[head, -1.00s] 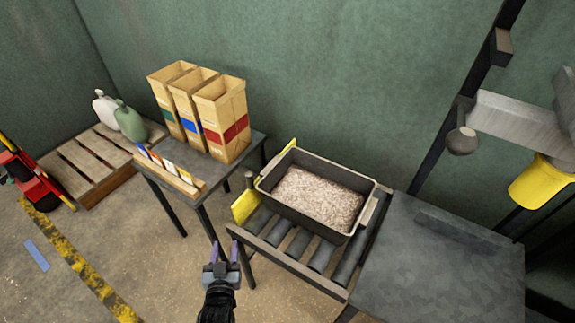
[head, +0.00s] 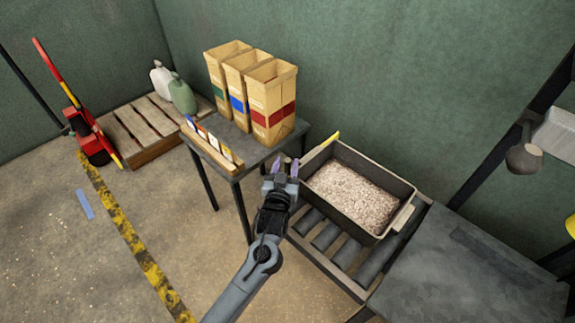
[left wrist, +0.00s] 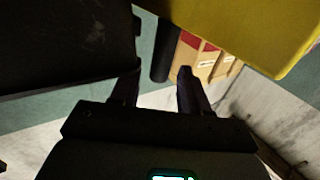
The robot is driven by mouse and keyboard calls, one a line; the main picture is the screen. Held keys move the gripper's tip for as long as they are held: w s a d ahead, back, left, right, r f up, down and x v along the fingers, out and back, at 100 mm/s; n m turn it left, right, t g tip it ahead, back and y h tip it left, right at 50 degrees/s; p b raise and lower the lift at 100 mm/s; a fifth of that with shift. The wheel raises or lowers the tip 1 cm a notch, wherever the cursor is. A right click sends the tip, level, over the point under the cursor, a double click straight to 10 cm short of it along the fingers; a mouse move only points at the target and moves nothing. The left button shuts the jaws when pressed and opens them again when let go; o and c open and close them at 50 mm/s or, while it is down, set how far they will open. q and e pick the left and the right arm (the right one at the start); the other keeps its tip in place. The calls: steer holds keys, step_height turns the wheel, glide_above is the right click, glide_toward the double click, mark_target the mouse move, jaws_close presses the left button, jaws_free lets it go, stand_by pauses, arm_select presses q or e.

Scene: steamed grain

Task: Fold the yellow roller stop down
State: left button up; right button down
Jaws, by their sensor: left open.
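The yellow roller stop (head: 322,147) stands raised at the left end of the roller stand. Only its far part shows beside the tub in the head view; my left gripper and arm hide the rest. My left gripper (head: 284,165) is open and empty at this left end, over the near part of the stop. In the left wrist view, a large yellow surface (left wrist: 245,25), which looks like the stop, fills the upper right beyond the fingers (left wrist: 157,78). Contact cannot be told. My right gripper is out of view.
A dark tub of grain (head: 399,184) sits on the rollers (head: 349,262), close right of the gripper. A side table (head: 263,147) with paper bags (head: 273,103) and a card rack (head: 208,146) stands left. A grey worktop (head: 470,270) adjoins the rollers right.

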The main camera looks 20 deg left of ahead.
arm_select(q)
steer(key=shift+w+a+b, duration=0.15)
steer(key=shift+w+b, duration=0.15)
steer(key=shift+w, duration=0.75)
steer(key=shift+c, duration=0.3)
jaws_close()
